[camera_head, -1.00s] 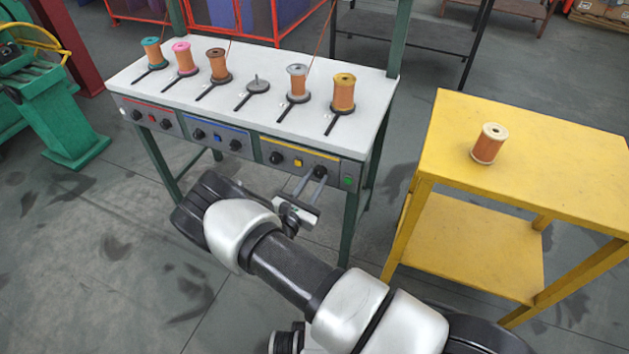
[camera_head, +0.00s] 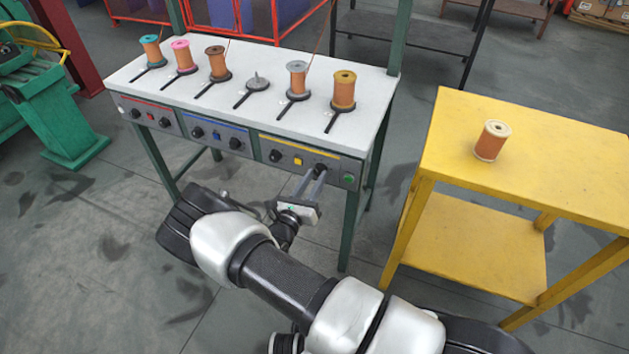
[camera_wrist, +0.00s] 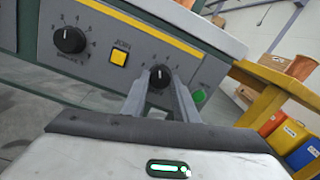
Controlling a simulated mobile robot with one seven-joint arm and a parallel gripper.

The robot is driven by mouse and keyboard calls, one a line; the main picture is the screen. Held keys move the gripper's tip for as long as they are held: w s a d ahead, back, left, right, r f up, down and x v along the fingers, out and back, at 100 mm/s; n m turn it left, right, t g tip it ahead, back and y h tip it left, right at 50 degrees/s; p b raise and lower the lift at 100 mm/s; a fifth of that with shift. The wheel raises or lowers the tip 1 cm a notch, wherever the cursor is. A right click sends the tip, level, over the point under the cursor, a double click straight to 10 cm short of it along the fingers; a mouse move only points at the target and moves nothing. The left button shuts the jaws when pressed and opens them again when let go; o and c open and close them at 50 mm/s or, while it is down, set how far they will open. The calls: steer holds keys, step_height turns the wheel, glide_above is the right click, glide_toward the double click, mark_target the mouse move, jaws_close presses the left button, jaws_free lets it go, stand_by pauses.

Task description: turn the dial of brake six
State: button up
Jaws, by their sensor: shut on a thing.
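The dial of brake six (camera_wrist: 160,77) is the black right-hand knob on the yellow-striped panel (camera_wrist: 100,60), just left of the green button (camera_wrist: 199,96). My gripper (camera_wrist: 160,82) is shut on this dial, one finger on each side. In the head view the gripper (camera_head: 318,172) reaches the panel's right end from the front. In the wrist view the panel slants down to the right, so the gripper is rolled relative to it. The dial's white mark points up in that view; part of its scale is hidden by the fingers.
Another black dial (camera_wrist: 70,40) and a yellow button (camera_wrist: 118,57) lie left of the held dial. Several spools stand on the white bench top (camera_head: 180,95); one holder (camera_head: 257,84) is empty. A yellow table (camera_head: 570,170) with a spool (camera_head: 492,141) stands right.

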steer(key=n, duration=0.5)
steer(key=shift+f+n+b, duration=0.1)
steer(key=shift+n+b, duration=0.25)
steer(key=shift+n, duration=0.05)
steer(key=shift+n+t, duration=0.3)
steer(key=shift+n, duration=2.1)
steer(key=shift+s, duration=0.1)
steer(key=o, duration=1.1)
steer(key=shift+c, duration=0.2)
steer(key=r+p+v, duration=0.1)
steer(key=v, duration=1.6)
steer(key=shift+s+f, duration=0.25)
steer(key=shift+f, duration=0.15)
steer(key=shift+d+p, duration=0.1)
steer(key=shift+p, duration=0.2)
